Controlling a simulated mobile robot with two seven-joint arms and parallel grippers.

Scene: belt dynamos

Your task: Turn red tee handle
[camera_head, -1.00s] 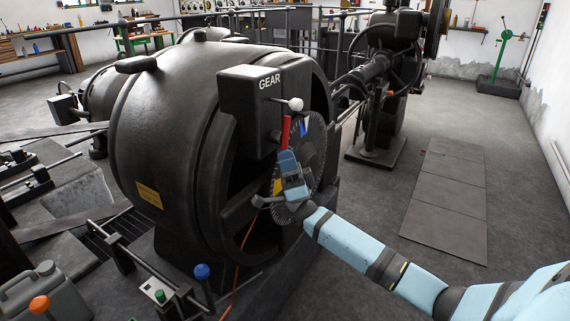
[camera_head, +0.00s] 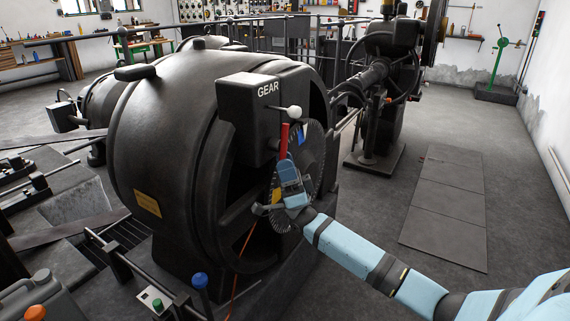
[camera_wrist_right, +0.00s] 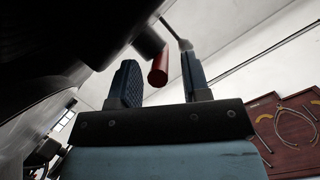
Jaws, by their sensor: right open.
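In the right wrist view the red handle (camera_wrist_right: 159,68) shows between the two open fingers (camera_wrist_right: 162,82), apart from the left one and close to the right one. Whether it touches the right finger I cannot tell. My left gripper is not in view.
A white-knobbed lever (camera_head: 293,112) sticks out of the GEAR box just above the handle. The toothed wheel (camera_head: 313,160) stands right behind my gripper. Open floor with flat plates (camera_head: 445,205) lies to the right.

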